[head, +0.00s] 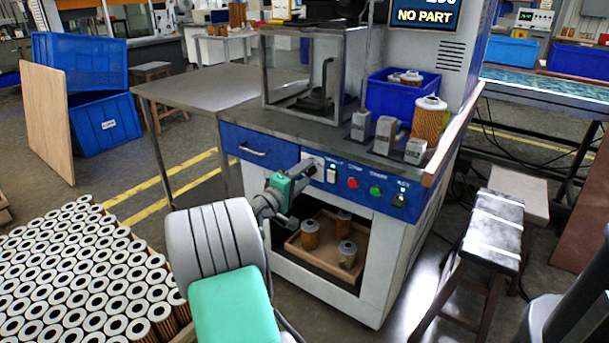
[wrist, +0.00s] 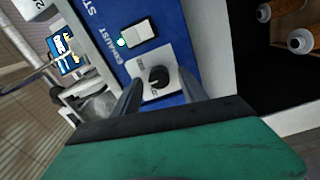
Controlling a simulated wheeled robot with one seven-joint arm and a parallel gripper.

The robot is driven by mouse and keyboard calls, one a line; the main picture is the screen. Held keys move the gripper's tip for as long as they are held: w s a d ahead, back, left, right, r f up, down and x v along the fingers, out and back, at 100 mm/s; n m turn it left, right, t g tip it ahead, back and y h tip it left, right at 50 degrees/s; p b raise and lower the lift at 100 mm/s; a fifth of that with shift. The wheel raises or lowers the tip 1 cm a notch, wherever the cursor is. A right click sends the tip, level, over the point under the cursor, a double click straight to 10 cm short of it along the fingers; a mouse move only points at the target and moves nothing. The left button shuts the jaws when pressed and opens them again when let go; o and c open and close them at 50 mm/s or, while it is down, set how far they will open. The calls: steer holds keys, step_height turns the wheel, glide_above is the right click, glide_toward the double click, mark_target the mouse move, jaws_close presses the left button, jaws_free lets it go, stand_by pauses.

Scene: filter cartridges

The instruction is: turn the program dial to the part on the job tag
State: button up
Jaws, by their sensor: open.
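My gripper (head: 300,178) is open at the left end of the control panel on the blue bench front. In the wrist view the fingers of my gripper (wrist: 160,92) stand on either side of a black dial (wrist: 158,77) on a pale plate; I cannot tell whether they touch it. The dial is beside a white rocker switch (wrist: 142,33) and the word EXHAUST. Another black knob (head: 399,199) is at the panel's right end; I cannot read which is the program dial. The display (head: 424,14) reads NO PART. I cannot make out a job tag.
A red button (head: 352,183) and a green button (head: 376,190) lie between the rocker switch and the right knob. Below, a tray (head: 322,266) holds cartridges in an open bay. A stool (head: 494,232) stands at the right, and many cartridges (head: 85,275) fill the lower left.

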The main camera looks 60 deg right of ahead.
steer(key=w+a+p, duration=0.1)
steer(key=a, duration=0.6)
steer(key=shift+a, duration=0.25)
steer(key=shift+p, duration=0.3)
steer(key=w+a+r+t+y+p, duration=0.2)
steer(key=w+a+r+y+p, duration=0.2)
steer(key=a+p, duration=0.35)
steer(key=w+a+r+t+y+p, duration=0.2)
steer(key=w+a+r+y+p, duration=0.25)
steer(key=a, duration=0.45)
steer(key=w+a+r+t+y+p, duration=0.25)
steer(key=w+a+r+p, duration=0.2)
steer(key=a+p, duration=0.4)
steer(key=s+a+r+n+y+p, duration=0.1)
steer(key=s+a+r+y+p, duration=0.1)
steer(key=a, duration=0.6)
steer(key=s+a+r+n+y+p, duration=0.1)
steer(key=s+a+r+y+p, duration=0.1)
steer(key=a, duration=0.6)
steer(key=s+a+r+n+y+p, duration=0.1)
steer(key=s+a+r+y+p, duration=0.2)
steer(key=a, duration=0.5)
step_height(320, 180, up, 3)
steer(key=s+p, duration=0.1)
steer(key=p, duration=0.2)
steer(key=shift+s+f+n+g+p, duration=0.15)
steer(key=shift+s+n+g+p, duration=0.15)
steer(key=shift+g+p, duration=0.1)
